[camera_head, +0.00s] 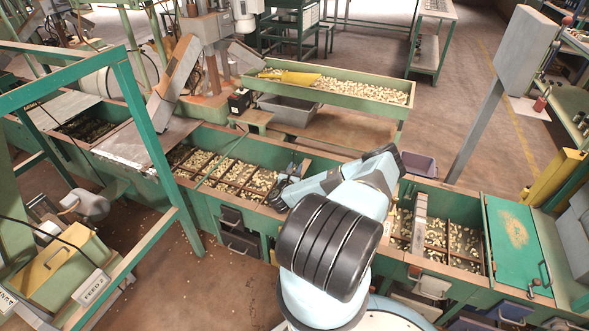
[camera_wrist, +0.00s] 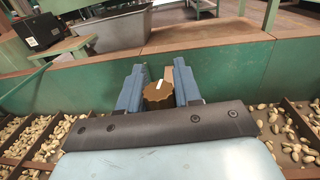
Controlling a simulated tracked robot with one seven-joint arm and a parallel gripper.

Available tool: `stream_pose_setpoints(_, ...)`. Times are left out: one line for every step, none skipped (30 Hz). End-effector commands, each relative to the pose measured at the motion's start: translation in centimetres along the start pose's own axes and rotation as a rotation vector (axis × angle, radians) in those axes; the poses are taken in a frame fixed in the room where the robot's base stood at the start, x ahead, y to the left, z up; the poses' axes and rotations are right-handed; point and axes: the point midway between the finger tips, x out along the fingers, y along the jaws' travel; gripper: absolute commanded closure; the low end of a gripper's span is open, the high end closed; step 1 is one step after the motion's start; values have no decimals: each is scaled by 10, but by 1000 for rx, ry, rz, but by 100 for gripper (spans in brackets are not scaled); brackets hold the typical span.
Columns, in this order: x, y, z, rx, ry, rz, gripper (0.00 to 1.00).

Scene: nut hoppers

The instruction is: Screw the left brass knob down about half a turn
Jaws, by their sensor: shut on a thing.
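A brown-brass scalloped knob (camera_wrist: 157,95) with a short white mark on top sits between the two blue fingers of my gripper (camera_wrist: 158,76) in the wrist view. The fingers flank it on the left and right and are shut on it. In the head view my gripper (camera_head: 281,192) is at the green hopper trough's wall, and the knob cannot be made out there. No second knob shows clearly, so I cannot tell from these frames that this is the left one.
Nuts lie in divided hopper sections (camera_head: 225,172) left of my arm and more (camera_head: 450,240) to its right. A green nut tray (camera_head: 335,87) and a grey bin (camera_head: 287,109) stand behind. A black box (camera_wrist: 37,28) is at the wrist view's upper left.

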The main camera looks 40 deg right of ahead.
Motion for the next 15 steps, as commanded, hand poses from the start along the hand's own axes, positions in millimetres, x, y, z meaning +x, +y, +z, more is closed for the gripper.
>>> stream_pose_setpoints(0, 2, 1, 5, -1, -40, 97)
stream_pose_setpoints(0, 2, 1, 5, 0, -67, 97)
stream_pose_setpoints(-1, 2, 0, 5, 0, -100, 97)
stream_pose_setpoints(0, 1, 1, 5, -1, -126, 97)
stream_pose_setpoints(0, 1, 1, 6, 0, -150, 97)
stream_pose_setpoints(-1, 0, 0, 5, 1, -181, 97)
stream_pose_setpoints(-1, 0, 1, 6, 0, -203, 97)
stream_pose_setpoints(-1, -1, 1, 6, 0, -224, 97)
stream_pose_setpoints(-1, -1, 0, 6, 0, -251, 97)
stream_pose_setpoints(-1, -1, 1, 7, 1, -269, 97)
stream_pose_setpoints(-2, -1, 1, 6, 0, -286, 97)
stream_pose_setpoints(-2, -2, 1, 6, 1, -308, 97)
stream_pose_setpoints(-2, -2, 1, 7, 1, -323, 97)
stream_pose_setpoints(-2, -2, 1, 7, 0, -338, 97)
stream_pose_setpoints(-2, -2, 1, 6, 0, -354, 97)
